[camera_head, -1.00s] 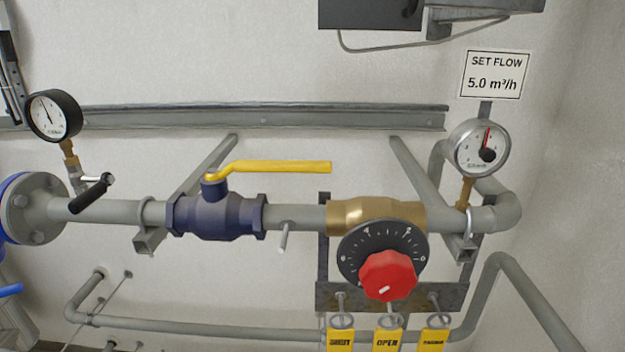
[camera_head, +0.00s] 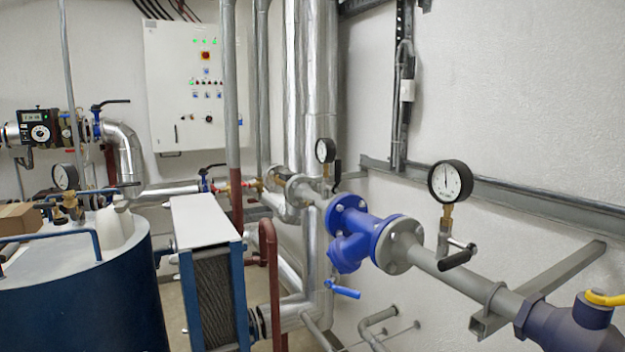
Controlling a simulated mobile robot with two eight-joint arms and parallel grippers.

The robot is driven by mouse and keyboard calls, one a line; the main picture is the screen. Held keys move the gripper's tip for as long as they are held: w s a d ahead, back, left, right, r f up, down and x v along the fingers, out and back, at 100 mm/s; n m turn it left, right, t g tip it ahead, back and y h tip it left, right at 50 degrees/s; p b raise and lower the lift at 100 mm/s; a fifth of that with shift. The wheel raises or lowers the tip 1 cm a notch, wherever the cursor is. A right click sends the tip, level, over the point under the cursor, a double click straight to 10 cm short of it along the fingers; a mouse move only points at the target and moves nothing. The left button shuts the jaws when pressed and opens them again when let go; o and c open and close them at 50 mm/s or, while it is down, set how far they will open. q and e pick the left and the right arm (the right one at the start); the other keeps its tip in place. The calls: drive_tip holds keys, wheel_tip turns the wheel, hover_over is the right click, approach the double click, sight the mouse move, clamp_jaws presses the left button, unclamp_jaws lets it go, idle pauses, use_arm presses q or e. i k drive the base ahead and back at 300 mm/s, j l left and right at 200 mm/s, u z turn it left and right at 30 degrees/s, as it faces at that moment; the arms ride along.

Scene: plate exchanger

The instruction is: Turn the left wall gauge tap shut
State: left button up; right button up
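A black-rimmed wall gauge (camera_head: 450,182) with a white dial stands on a brass stem above the grey pipe, right of the blue flanged fitting. Below it is its tap, with a black lever handle (camera_head: 457,258) that slants down to the left, out from the pipe. A second, smaller black-rimmed gauge (camera_head: 325,151) stands farther back along the pipe, with a dark lever (camera_head: 337,172) beside it. I cannot tell from this view whether either tap is open. Neither of my grippers shows.
The pipe carries a blue strainer-like fitting (camera_head: 350,235) with a small blue lever (camera_head: 342,289). A dark blue ball valve with a yellow handle (camera_head: 605,298) is at the lower right edge. A plate exchanger (camera_head: 215,275) and a blue tank (camera_head: 85,295) stand at the left.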

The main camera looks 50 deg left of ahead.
sight(337, 162)
drive_tip(key=j+u, duration=0.1)
drive_tip(key=u, duration=1.65)
